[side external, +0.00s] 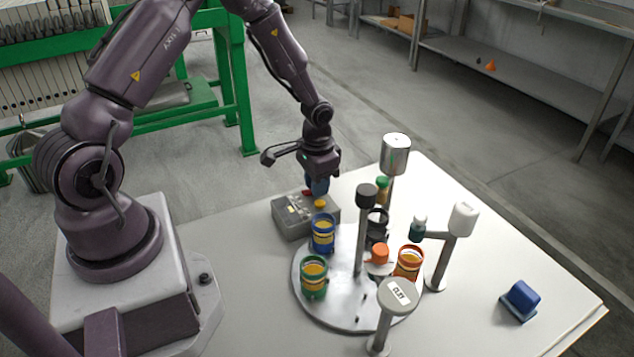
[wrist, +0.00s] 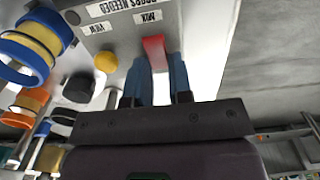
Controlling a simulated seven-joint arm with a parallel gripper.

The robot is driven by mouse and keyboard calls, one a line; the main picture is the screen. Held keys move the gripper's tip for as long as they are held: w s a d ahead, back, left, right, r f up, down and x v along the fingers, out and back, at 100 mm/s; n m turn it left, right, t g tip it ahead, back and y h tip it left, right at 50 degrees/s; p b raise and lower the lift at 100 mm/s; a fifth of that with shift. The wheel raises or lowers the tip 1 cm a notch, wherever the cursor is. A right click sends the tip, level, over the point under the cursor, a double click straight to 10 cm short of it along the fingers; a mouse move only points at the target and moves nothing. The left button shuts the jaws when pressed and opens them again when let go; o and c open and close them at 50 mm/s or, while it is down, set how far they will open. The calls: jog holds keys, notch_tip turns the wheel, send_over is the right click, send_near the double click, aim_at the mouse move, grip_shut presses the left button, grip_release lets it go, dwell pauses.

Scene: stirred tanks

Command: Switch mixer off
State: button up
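The grey control box (side external: 292,217) sits on the white table near my base. In the wrist view its face (wrist: 105,35) carries upside-down labels, among them "MIX", "VIEW" and "DROPS NEEDED". My gripper (side external: 317,188) points down over the box. In the wrist view its blue fingers (wrist: 160,68) are at the red switch, one on either side of its near end. Whether they press on it is unclear.
A round mixing plate (side external: 335,310) stands right of the box with a blue-rimmed cup (side external: 322,233), a green cup (side external: 313,277), an orange cup (side external: 410,262) and several posts. A blue block (side external: 521,298) is at far right.

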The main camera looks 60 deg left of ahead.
grip_shut()
jog(key=shift+s+t, duration=0.15)
jog(key=shift+t, duration=0.45)
jog(key=o, duration=0.6)
grip_release()
jog(key=shift+c, duration=0.2)
jog(key=shift+r, duration=0.1)
notch_tip(320, 180, up, 13)
jog(key=s, duration=0.1)
jog(key=shift+s, duration=0.2)
